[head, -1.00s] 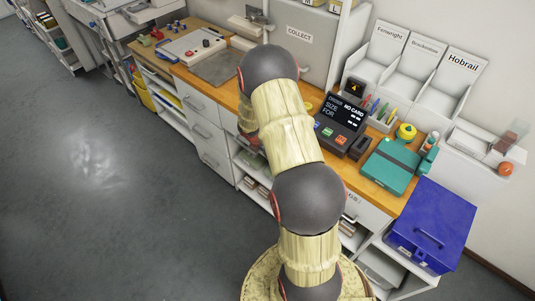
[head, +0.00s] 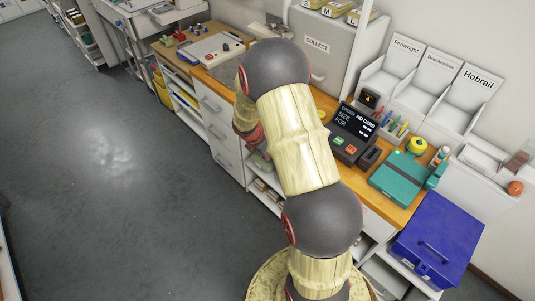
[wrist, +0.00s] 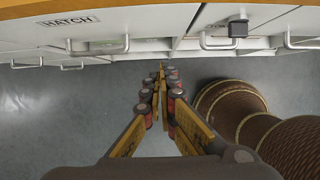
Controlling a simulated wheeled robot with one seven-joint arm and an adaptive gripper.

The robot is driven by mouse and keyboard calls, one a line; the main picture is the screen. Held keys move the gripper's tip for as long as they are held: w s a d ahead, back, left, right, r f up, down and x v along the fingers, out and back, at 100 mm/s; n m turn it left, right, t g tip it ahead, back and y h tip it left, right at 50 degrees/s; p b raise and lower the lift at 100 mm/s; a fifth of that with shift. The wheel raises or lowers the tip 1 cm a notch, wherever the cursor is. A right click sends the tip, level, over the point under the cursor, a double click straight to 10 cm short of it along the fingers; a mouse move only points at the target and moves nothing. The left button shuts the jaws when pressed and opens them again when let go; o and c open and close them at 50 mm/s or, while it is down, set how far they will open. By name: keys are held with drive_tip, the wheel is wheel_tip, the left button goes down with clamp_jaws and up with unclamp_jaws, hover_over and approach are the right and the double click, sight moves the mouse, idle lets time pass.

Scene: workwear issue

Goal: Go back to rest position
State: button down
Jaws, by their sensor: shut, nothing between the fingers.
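My gripper (wrist: 162,72) shows in the wrist view with its two fingers together at the tips and nothing between them. It hangs above the grey floor (wrist: 60,110), in front of the white cabinet fronts and their bar handles. In the head view my arm reaches from the bottom middle up to a bend in front of the counter, then down on its left side. The gripper there is mostly hidden behind my own arm.
The wooden counter (head: 406,213) holds an order terminal (head: 352,135), a teal box (head: 402,178) and a pen holder. A blue case (head: 436,240) stands at the right end. White drawers (head: 222,130) line the counter front. The floor at left is clear.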

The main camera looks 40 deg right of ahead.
drive_tip(key=shift+a+r, duration=0.1)
drive_tip(key=shift+r, duration=0.1)
